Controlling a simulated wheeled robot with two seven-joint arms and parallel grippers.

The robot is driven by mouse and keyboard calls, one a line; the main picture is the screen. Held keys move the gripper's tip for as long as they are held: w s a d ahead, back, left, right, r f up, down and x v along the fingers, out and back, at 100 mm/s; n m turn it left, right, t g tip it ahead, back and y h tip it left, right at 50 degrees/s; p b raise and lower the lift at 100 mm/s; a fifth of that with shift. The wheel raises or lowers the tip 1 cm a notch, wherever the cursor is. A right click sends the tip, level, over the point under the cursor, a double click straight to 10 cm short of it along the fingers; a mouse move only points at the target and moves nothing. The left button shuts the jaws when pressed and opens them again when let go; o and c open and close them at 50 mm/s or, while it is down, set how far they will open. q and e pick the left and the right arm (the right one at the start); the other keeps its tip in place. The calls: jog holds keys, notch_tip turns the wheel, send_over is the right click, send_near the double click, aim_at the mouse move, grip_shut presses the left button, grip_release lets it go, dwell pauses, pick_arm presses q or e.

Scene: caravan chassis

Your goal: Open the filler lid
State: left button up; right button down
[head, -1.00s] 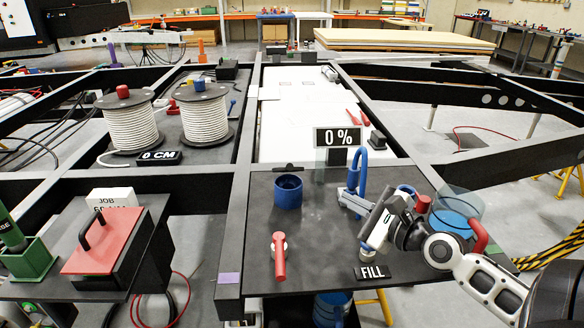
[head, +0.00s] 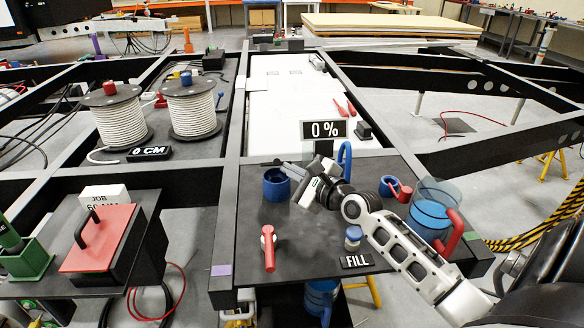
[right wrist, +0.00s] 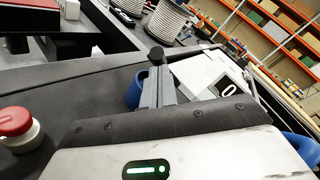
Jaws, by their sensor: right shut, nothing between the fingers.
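A blue round filler neck (head: 277,183) stands on the dark panel in the head view; its inside looks dark. A small black piece by its back rim may be the lid; its state is unclear. My right gripper (head: 286,166) is shut and empty at the neck's back right edge, partly covering it. In the right wrist view its grey fingers (right wrist: 156,88) overlap the neck (right wrist: 135,90), with a black knob-like piece (right wrist: 157,56) at their far end. Contact cannot be told. My left gripper is not in view.
A red-handled valve (head: 268,247), a blue-capped button (head: 353,236) and a FILL sign (head: 356,261) are on the near panel. A clear jug with blue liquid (head: 430,213) stands right, beside my forearm. A 0 % display (head: 324,130) and blue hook-shaped part (head: 345,156) are behind.

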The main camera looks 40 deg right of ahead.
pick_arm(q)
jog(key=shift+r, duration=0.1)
pick_arm(e)
jog(key=shift+r, duration=0.15)
jog(key=w+d+r+p, duration=0.1)
jog(key=w+r, duration=0.1)
jog(key=w+d+r+p, duration=0.1)
jog(key=w+r+p, duration=0.1)
jog(key=w+d+r+p, duration=0.1)
jog(key=w+r+p, duration=0.1)
jog(key=shift+w+d+r, duration=0.1)
jog(key=shift+w+d, duration=0.05)
jog(key=shift+d, duration=0.2)
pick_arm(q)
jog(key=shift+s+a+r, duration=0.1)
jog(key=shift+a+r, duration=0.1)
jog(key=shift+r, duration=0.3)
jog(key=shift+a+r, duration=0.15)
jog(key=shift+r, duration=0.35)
pick_arm(e)
jog(key=shift+w+d+r, duration=0.1)
jog(key=shift+w+d, duration=0.3)
jog(key=shift+w, duration=0.15)
jog(key=shift+w+d+r, duration=0.1)
jog(key=shift+w+d, duration=0.25)
jog(key=shift+w, duration=0.2)
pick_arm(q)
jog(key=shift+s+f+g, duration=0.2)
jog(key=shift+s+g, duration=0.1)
